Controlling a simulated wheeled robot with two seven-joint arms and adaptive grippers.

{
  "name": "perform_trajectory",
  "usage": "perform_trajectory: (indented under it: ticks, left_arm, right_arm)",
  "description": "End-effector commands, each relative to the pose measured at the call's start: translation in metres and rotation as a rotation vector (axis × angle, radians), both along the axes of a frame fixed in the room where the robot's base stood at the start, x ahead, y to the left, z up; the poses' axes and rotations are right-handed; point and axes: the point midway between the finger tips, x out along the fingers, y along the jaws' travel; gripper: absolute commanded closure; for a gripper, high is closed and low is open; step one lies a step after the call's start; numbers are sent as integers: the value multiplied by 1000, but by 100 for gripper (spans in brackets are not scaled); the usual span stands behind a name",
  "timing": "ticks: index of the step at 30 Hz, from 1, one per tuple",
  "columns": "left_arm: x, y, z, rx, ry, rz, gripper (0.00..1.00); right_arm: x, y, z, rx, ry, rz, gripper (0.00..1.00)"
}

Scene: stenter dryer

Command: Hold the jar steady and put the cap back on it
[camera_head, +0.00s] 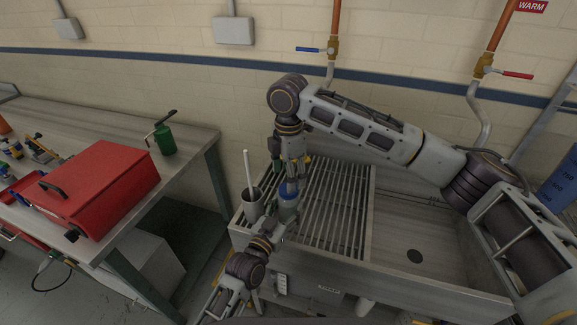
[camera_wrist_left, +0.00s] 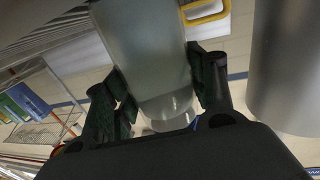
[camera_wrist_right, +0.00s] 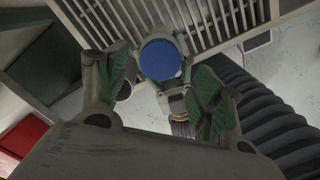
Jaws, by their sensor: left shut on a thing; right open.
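The jar (camera_head: 288,207) is pale and stands near the front left of the slatted drain rack. In the left wrist view the translucent jar (camera_wrist_left: 145,50) sits between the green finger pads. My left gripper (camera_head: 276,228) is shut on it from the front. The blue cap (camera_head: 288,189) is at the jar's top; in the right wrist view it shows as a blue disc (camera_wrist_right: 160,60). I cannot tell whether it is fully seated. My right gripper (camera_head: 293,166) is open and points down just above the cap, fingers apart from it.
A grey metal cup (camera_head: 250,206) with a white rod stands close left of the jar. The slatted rack (camera_head: 340,205) joins a sink basin (camera_head: 415,235) on the right. A red toolbox (camera_head: 100,190) and green oil can (camera_head: 164,139) are on the left bench.

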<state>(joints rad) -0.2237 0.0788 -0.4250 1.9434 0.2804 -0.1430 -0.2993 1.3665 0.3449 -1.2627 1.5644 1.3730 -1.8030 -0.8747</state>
Motion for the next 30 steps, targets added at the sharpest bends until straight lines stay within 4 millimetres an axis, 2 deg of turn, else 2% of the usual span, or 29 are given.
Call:
perform_trajectory:
  ticks: [10,24,30]
  left_arm:
    - [0,0,0,0,0,0,100]
    - [0,0,0,0,0,0,100]
    - [0,0,0,0,0,0,100]
  right_arm:
    - [0,0,-36,-1,0,0,33]
    - [0,0,-44,0,0,0,33]
    - [0,0,-44,0,0,0,57]
